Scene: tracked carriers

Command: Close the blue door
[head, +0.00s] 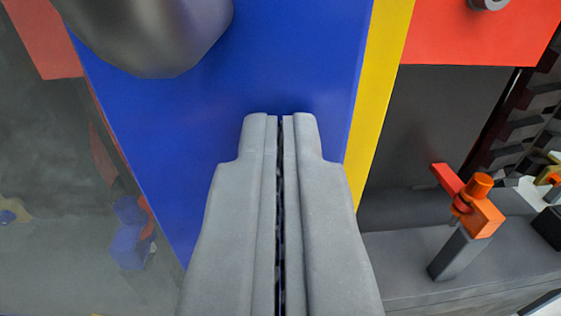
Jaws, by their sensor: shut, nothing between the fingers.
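The blue door (290,60) is a flat blue panel that fills the upper middle of the head view. A yellow strip (378,90) runs along its right edge. My gripper (280,118) is shut and empty, with its fingertips in front of the blue panel. I cannot tell whether the fingertips touch it. The lower part of the panel is hidden behind my gripper. A dark grey rounded part (150,30) covers the panel's upper left.
To the right, a red panel (470,35) sits above a dark recess. An orange and red fixture on a grey post (460,250) stands on a grey ledge (410,260) at the lower right. A blue part (130,235) shows dimly at the left.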

